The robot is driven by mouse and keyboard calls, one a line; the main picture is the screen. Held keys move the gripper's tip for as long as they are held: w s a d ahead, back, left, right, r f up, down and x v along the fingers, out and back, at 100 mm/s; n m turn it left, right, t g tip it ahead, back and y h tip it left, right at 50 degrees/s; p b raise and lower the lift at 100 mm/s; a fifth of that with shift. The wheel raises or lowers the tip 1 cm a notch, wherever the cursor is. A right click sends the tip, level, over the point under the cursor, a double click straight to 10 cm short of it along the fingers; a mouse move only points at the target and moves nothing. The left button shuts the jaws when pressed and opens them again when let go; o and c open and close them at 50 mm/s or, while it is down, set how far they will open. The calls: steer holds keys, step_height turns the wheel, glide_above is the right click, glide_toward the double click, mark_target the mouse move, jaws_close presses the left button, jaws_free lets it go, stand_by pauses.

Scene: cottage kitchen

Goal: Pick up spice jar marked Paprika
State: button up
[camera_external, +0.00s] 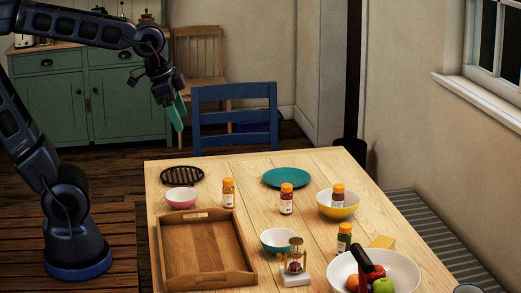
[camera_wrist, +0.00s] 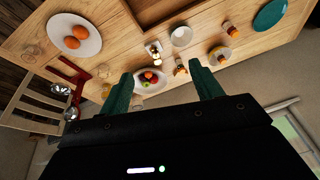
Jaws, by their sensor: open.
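Several spice jars with orange caps stand on the wooden table (camera_external: 215,160); their labels are too small to read, so I cannot tell which is Paprika. A jar with reddish contents (camera_external: 286,200) stands mid-table, in front of the teal plate (camera_external: 286,177). Another jar (camera_external: 228,194) stands beside the pink bowl (camera_external: 181,199). A third jar (camera_external: 337,195) is in the yellow bowl (camera_external: 338,211), and a green-toned jar (camera_external: 344,240) stands nearer the front. My gripper (camera_external: 178,117) is open and empty, raised beyond the table's far left; its teal fingers also show in the wrist view (camera_wrist: 160,68).
A wooden tray (camera_external: 205,268) fills the table's left front. A teal bowl (camera_external: 280,240), an hourglass (camera_external: 295,256) and a white fruit bowl (camera_external: 400,272) stand to its right. A black trivet (camera_external: 182,176) lies at the back left. A blue chair (camera_external: 235,115) stands behind the table.

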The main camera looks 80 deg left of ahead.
steer(key=w+a+f+m+g, duration=0.15)
steer(key=w+a+m, duration=0.35)
steer(key=w, duration=0.8)
steer(key=m+g, duration=0.3)
steer(key=m, duration=0.7)
glide_above(287, 186)
steer(key=shift+t, duration=0.25)
step_height(287, 186, down, 28)
steer(key=shift+s+d, duration=0.1)
steer(key=shift+f, duration=0.45)
step_height(287, 186, down, 5)
steer(key=shift+a+f, duration=0.25)
steer(key=shift+f, duration=1.1)
steer(key=shift+a+f, duration=0.2)
steer(key=shift+f, duration=1.1)
steer(key=c, duration=1.2)
steer(key=shift+o, duration=0.2)
